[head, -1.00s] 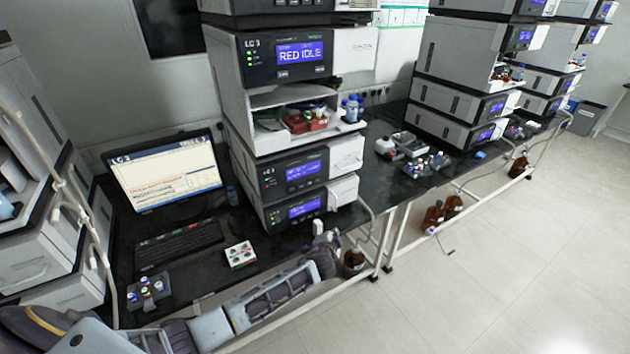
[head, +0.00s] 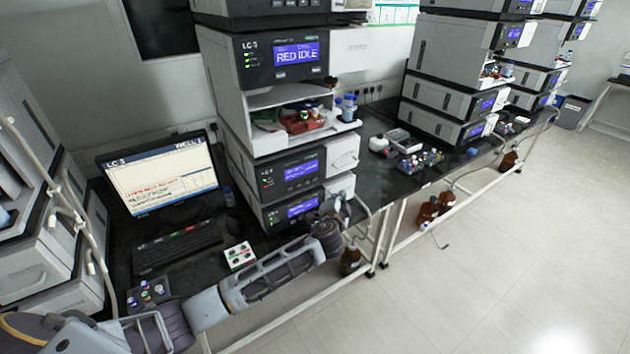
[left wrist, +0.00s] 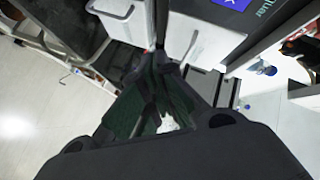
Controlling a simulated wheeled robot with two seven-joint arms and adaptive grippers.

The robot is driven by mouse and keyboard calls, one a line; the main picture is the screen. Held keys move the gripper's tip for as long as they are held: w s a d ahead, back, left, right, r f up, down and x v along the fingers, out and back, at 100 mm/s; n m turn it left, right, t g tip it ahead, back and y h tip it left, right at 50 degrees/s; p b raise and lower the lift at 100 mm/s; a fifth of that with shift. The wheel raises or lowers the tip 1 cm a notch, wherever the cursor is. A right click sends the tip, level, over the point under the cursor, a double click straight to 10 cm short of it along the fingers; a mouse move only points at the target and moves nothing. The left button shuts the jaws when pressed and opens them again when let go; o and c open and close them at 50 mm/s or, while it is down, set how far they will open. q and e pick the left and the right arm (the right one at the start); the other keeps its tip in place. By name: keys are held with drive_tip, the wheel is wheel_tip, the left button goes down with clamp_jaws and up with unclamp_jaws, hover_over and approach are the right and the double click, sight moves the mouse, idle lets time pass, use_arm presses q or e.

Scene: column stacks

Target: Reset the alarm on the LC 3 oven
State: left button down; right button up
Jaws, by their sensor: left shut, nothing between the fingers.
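The LC 3 stack stands left of centre in the head view. Its upper module (head: 248,62) has a blue display reading RED IDLE. Below an open tray bay are two more modules, the upper one (head: 290,172) and the bottom one (head: 292,209), both with small blue displays too small to read. I cannot tell which is the oven. My left gripper (head: 338,208) is shut and empty, close in front of the bottom module's right end. In the left wrist view its dark fingers (left wrist: 160,68) are together, below white module fronts. My right gripper is out of view.
An LC 3 monitor (head: 160,178) and a keyboard (head: 177,247) stand left of the stack. Brown bottles (head: 428,212) stand below the bench. More stacks (head: 447,105) stand to the right. Floor in front is clear.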

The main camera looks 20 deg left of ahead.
use_arm(q)
drive_tip(key=shift+w+a, duration=0.1)
drive_tip(key=shift+a, duration=0.05)
drive_tip(key=w+a, duration=0.5)
drive_tip(key=a, duration=0.1)
drive_tip(key=shift+w+a+b, duration=0.15)
drive_tip(key=shift+a+b, duration=0.2)
idle(0.5)
drive_tip(key=shift+w+a, duration=0.5)
drive_tip(key=shift+a, duration=0.15)
idle(2.7)
drive_tip(key=shift+d, duration=0.1)
drive_tip(key=shift+s+d, duration=0.55)
drive_tip(key=shift+d, duration=0.1)
idle(0.6)
drive_tip(key=shift+s+d+p, duration=0.15)
drive_tip(key=shift+s+d, duration=0.65)
drive_tip(key=shift+d, duration=0.15)
drive_tip(key=shift+s+d+p, duration=0.15)
drive_tip(key=shift+s+d, duration=0.6)
drive_tip(key=shift+d, duration=0.2)
